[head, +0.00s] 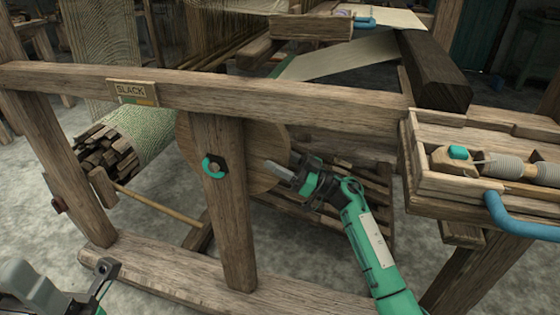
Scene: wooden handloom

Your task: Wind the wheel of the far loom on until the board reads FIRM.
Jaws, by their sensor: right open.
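The small board (131,92) on the loom's top rail reads SLACK, with a coloured strip below the word. The wheel (262,143) is a round wooden disc behind the upright post, which hides its middle. My right gripper (278,174) is open at the wheel's lower right side, fingers pointing left. I cannot tell whether it touches the wheel. Parts of my left arm and gripper (104,271) show at the lower left, and its jaws are unclear.
A roll of greenish cloth (153,135) lies left of the wheel. The post (226,220) and top rail (310,110) stand close around the wheel. A wooden tray (432,183) with bobbins and a blue handle (515,218) is at the right. A slatted crate (372,205) is behind my right arm.

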